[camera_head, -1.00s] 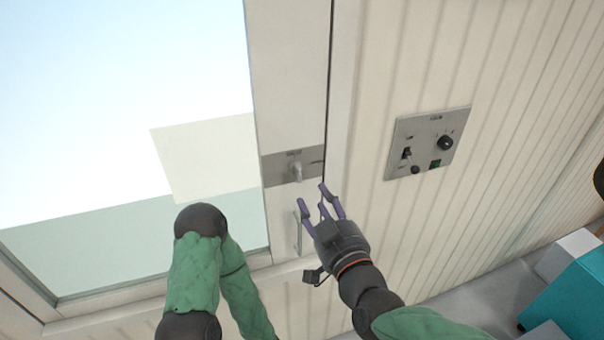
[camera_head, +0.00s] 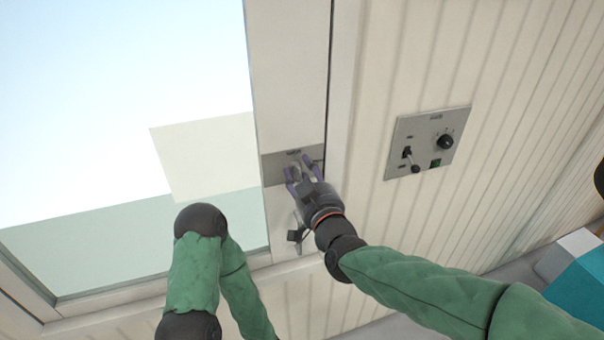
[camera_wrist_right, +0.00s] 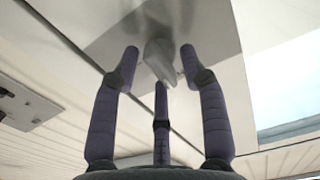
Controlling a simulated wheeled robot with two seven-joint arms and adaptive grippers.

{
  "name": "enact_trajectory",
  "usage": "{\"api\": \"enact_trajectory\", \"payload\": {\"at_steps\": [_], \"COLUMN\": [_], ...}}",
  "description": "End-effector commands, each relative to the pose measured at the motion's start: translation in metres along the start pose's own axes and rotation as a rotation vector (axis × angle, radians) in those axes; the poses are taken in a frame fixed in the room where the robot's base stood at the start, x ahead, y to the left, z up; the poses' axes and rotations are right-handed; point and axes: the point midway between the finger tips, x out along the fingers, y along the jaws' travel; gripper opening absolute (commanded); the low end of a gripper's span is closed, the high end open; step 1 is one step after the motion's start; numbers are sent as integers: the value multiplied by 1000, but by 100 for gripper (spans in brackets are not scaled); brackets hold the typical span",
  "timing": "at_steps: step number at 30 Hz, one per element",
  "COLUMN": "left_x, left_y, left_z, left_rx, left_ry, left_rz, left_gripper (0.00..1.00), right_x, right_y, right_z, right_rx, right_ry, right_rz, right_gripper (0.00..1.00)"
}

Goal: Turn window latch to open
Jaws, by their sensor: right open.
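The window latch (camera_wrist_right: 160,60) is a small grey knob on a metal plate (camera_head: 272,170) fixed to the white window frame. In the head view my right gripper (camera_head: 300,170) is at the latch and partly covers it. In the right wrist view its purple fingers (camera_wrist_right: 158,70) stand apart, with the latch between their tips; I see no finger clearly pressed on it. The right gripper is open. My left arm shows at the lower middle of the head view, but its gripper is not visible.
A grey control panel (camera_head: 427,143) with a lever and knobs is on the ribbed wall to the right. A thin handle (camera_head: 299,232) is on the frame below the latch. A teal box (camera_head: 580,295) stands at the lower right. The window pane (camera_head: 120,80) fills the left.

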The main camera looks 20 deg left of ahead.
Motion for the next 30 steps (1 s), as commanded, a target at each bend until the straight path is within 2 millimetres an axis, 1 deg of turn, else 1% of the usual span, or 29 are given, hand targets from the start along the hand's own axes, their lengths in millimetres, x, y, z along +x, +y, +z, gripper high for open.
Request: {"api": "enact_trajectory", "payload": {"at_steps": [3,4,5,6,8,9,15,20,26,30], "left_x": [0,0,0,0,0,0,1,7,22,36], "left_y": [0,0,0,0,0,0,0,-2,-8,-13], "left_z": [0,0,0,0,0,0,0,0,-1,-1], "left_rx": [0,0,0,0,0,0,0,0,0,0], "left_ry": [0,0,0,0,0,0,0,0,0,0], "left_rz": [0,0,0,0,0,0,0,0,0,0], "left_gripper": [40,40,40,40,40,40,40,40,40,40], "right_x": [0,0,0,0,0,0,0,0,0,0], "right_y": [0,0,0,0,0,0,0,1,2,2], "right_z": [0,0,0,0,0,0,1,2,4,6], "right_rx": [0,0,0,0,0,1,7,44,155,272], "right_ry": [0,0,0,0,0,-1,0,1,2,3], "right_rz": [0,0,0,0,0,0,1,2,3,3], "right_gripper": [44,41,32,21,4,0,0,0,0,0]}}
